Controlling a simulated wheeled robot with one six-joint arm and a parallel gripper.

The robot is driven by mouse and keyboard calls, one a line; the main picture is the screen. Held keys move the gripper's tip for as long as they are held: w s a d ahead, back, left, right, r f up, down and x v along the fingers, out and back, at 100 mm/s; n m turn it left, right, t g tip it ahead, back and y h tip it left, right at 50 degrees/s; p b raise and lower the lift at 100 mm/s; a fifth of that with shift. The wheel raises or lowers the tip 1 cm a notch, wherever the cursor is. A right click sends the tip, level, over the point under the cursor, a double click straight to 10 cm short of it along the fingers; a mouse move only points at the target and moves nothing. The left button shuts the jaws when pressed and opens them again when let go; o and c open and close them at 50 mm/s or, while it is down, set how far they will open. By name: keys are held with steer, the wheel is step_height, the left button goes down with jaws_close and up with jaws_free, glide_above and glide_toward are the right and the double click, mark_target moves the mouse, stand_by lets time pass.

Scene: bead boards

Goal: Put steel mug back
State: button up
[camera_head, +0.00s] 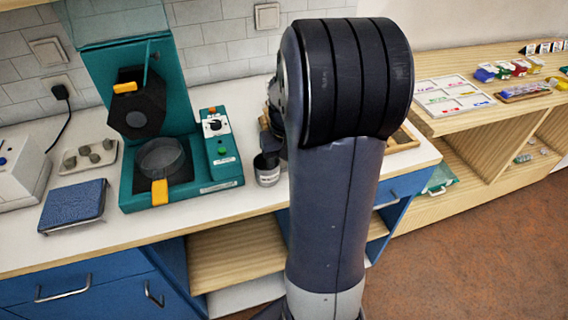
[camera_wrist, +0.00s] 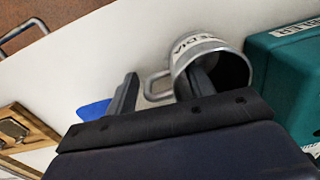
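The steel mug (camera_head: 267,179) stands on the white counter, just right of the teal machine. In the wrist view the mug (camera_wrist: 187,48) shows its lettered side, its open mouth and its handle, which points toward the left finger. My gripper (camera_wrist: 162,90) has its two fingers spread apart. The left finger is outside the mug, beyond the handle; the right finger overlaps the mug's mouth, and I cannot tell whether it is inside or touches the wall. In the head view my arm hides most of the gripper.
The teal machine (camera_head: 230,171) is close left of the mug; its side also shows in the wrist view (camera_wrist: 285,75). A wooden-framed tray (camera_head: 405,139) lies to the right, partly behind my arm. A blue pad (camera_head: 74,205) and a small tray of pieces (camera_head: 70,168) are further left.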

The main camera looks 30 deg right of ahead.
steer(key=shift+o, duration=0.2)
step_height(320, 180, up, 12)
steer(key=p, duration=0.1)
steer(key=shift+d+r, duration=0.15)
steer(key=shift+d, duration=0.05)
